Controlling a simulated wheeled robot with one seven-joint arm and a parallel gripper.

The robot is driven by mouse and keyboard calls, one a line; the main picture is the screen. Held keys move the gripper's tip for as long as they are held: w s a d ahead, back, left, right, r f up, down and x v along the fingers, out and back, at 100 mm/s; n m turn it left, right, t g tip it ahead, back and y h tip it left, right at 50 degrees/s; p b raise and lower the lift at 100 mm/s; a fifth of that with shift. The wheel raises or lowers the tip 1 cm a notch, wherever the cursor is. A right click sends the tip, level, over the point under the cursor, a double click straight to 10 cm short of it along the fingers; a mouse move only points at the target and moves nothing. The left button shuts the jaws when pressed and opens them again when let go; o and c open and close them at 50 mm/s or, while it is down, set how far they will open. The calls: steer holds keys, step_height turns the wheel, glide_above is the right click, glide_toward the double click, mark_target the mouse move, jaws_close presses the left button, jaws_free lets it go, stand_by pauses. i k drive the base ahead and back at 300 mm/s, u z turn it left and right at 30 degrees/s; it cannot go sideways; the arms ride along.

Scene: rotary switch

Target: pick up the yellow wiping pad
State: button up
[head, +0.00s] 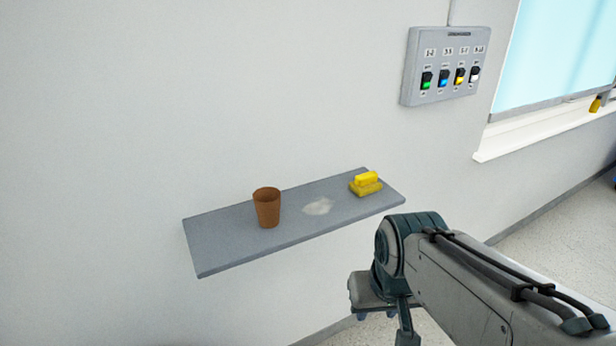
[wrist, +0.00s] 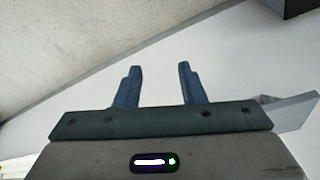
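The yellow wiping pad (head: 366,184) lies near the right end of a grey wall shelf (head: 225,242) in the head view. It has a wide base and a smaller raised block on top. In the head view my arm is at the lower right, below and in front of the shelf, and its fingers are mostly hidden. In the wrist view my gripper (wrist: 158,82) has its two fingers apart with nothing between them. The pad does not show in the wrist view.
A brown cup (head: 267,208) stands left of the middle of the shelf. A whitish smear (head: 318,207) lies between cup and pad. A switch panel (head: 445,68) is on the wall above right, beside a window (head: 560,50).

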mark_target(367, 184)
steer(key=u, duration=0.05)
steer(key=i, duration=1)
steer(key=u, duration=0.05)
